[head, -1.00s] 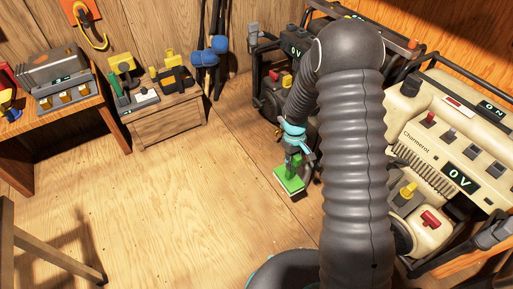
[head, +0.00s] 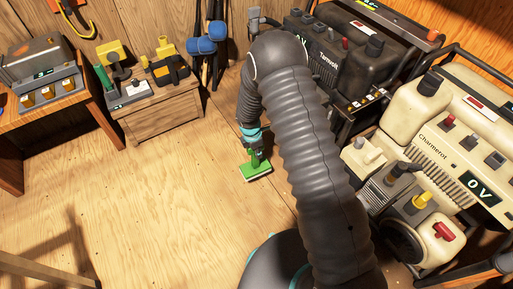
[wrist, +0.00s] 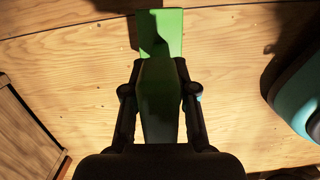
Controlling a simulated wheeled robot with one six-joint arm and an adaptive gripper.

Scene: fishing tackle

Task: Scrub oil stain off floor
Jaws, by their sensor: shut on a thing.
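My gripper (head: 256,147) is shut on the handle of a green scrub brush (head: 256,171). The brush's flat green head, with a pale underside edge, is low over the wooden floor (head: 150,200); I cannot tell whether it touches. In the wrist view, the fingers (wrist: 158,100) close on both sides of the green handle (wrist: 157,85), and the head lies beyond them. Dark patches show on the floor at the top of the wrist view; I cannot tell stain from shadow. No clear oil stain shows in the head view.
A cream generator (head: 450,150) and a dark generator (head: 345,60) stand at right. A wooden crate (head: 160,118) with tools and a workbench (head: 92,105) stand at the back left. A wooden leg-like frame (head: 40,268) is at lower left. The middle floor is clear.

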